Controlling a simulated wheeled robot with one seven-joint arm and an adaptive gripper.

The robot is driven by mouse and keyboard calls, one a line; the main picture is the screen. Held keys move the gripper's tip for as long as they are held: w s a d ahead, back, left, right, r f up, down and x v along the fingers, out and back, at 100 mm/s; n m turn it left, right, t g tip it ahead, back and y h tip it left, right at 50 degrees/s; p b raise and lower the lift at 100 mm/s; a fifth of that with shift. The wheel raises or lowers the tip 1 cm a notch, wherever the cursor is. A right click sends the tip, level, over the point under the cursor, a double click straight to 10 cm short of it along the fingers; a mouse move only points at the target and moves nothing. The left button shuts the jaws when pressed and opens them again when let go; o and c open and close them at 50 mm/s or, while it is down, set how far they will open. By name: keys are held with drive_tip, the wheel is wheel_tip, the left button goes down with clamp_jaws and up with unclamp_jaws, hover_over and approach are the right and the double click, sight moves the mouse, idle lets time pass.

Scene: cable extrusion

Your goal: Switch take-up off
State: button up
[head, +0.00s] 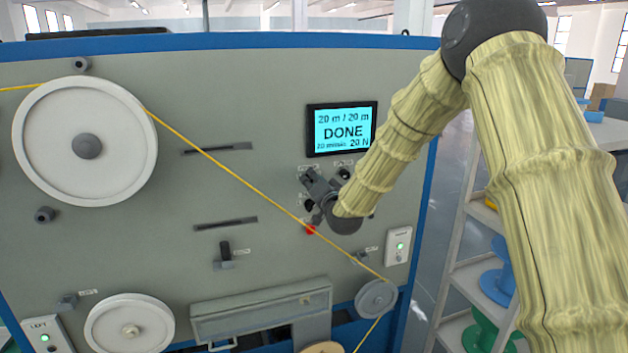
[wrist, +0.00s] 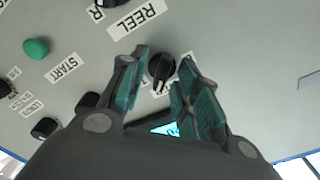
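My gripper (wrist: 164,62) is open at the grey machine panel (wrist: 240,45). Its two teal-padded fingers stand on either side of a black rotary knob (wrist: 160,70) with a white pointer line. I cannot tell whether the pads touch the knob. A small label beside the knob is mostly hidden, so I cannot tell whether this is the take-up switch. A larger label reading REEL (wrist: 138,18) is above it in the wrist view. In the head view my gripper (head: 312,190) is at the controls below the display, hiding most of them.
The display (head: 342,130) reads DONE, 20 m / 20 m. A green START button (wrist: 36,48) and other black knobs (wrist: 44,128) are nearby. A red button (head: 310,229) is just below my gripper. A yellow cable (head: 240,180) crosses the panel between the large wheel (head: 115,130) and small pulley (head: 376,299).

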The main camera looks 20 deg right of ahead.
clamp_jaws()
